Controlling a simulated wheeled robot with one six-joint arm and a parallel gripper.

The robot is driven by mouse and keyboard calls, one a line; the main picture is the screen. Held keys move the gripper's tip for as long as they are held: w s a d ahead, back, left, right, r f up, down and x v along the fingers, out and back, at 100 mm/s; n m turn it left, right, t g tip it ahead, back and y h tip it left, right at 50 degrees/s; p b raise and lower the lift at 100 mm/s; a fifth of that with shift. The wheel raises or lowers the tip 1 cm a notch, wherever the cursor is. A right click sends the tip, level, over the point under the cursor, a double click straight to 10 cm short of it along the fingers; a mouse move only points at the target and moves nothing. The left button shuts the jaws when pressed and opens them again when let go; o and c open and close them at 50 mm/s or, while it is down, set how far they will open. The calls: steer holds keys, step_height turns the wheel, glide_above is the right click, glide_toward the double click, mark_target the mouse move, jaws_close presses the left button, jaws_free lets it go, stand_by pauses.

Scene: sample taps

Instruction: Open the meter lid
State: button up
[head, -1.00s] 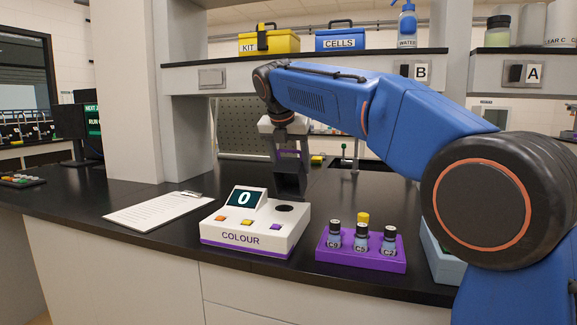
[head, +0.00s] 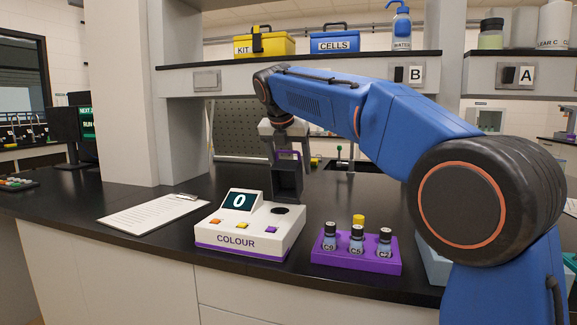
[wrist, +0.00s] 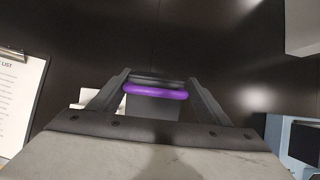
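The meter (head: 245,243) is a white box with a purple base, marked COLOUR, on the bench in the head view. Its display reads 0 and its round dark well (head: 282,210) is uncovered. The meter lid (head: 287,184), a dark hollow box, stands raised behind the well with its hollow side towards the head camera. My gripper (head: 288,154) is above the lid, pointing down. Its fingers meet the two ends of the purple lid handle (wrist: 155,91), which spans between them in the wrist view. The lid's rear edge is hidden.
A purple rack (head: 355,259) with several labelled vials stands right of the meter. A clipboard (head: 152,214) lies to the left. A pale blue box (head: 432,262) is partly behind my arm. A shelf with cases is above. Bare bench lies behind the rack.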

steer(key=shift+a, duration=0.1)
steer(key=shift+s+a+r, duration=0.1)
steer(key=shift+r, duration=0.05)
steer(key=v, duration=1.7)
steer(key=shift+d, duration=0.2)
